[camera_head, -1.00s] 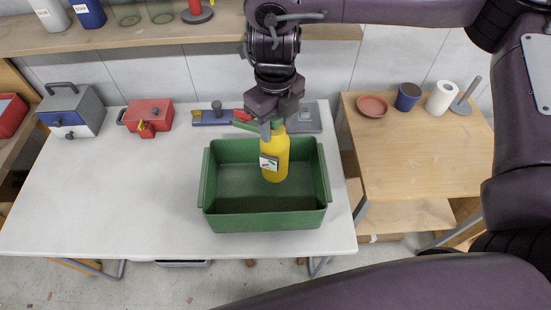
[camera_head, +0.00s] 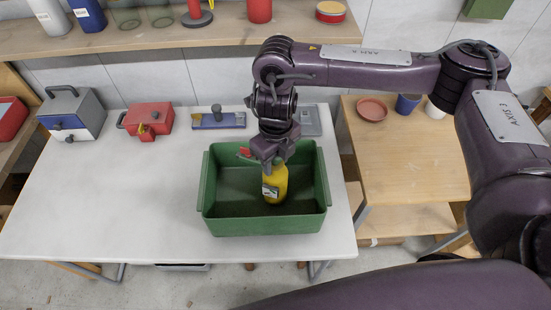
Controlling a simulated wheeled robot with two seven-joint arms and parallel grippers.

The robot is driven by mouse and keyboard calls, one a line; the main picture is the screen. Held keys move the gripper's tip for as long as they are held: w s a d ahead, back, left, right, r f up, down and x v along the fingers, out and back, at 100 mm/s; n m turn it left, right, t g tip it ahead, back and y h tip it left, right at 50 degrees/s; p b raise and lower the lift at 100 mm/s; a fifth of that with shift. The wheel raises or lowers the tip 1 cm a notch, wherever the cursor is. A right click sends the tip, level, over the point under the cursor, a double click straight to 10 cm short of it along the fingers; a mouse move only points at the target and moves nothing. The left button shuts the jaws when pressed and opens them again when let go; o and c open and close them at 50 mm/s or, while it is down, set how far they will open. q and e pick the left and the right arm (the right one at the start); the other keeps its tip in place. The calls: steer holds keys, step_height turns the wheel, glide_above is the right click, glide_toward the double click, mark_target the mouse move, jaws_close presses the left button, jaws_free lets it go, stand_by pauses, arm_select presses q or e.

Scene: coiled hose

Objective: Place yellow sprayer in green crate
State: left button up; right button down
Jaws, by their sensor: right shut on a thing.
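The yellow sprayer (camera_head: 275,184) is upright inside the green crate (camera_head: 262,225), right of the crate's middle. Its label faces front left, and a red part of its head shows beside my fingers. My right gripper (camera_head: 270,160) is above the crate, pointing down, and is shut on the sprayer's top. The gripper hides most of the sprayer's head. I cannot tell whether the sprayer's base touches the crate floor. The crate stands on the white table (camera_head: 110,205) near its right end. My left gripper is not in view.
A grey and blue box (camera_head: 72,113), a red box (camera_head: 147,120) and a blue tool (camera_head: 218,120) stand at the table's back. A shelf (camera_head: 150,37) runs above. A wooden side table (camera_head: 410,160) with a red dish (camera_head: 372,109) is on the right.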

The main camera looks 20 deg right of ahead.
steer(key=shift+f, duration=0.15)
steer(key=c, duration=0.9)
jaws_free()
steer(key=shift+r, duration=0.4)
step_height(320, 180, up, 12)
steer(key=shift+f, duration=0.2)
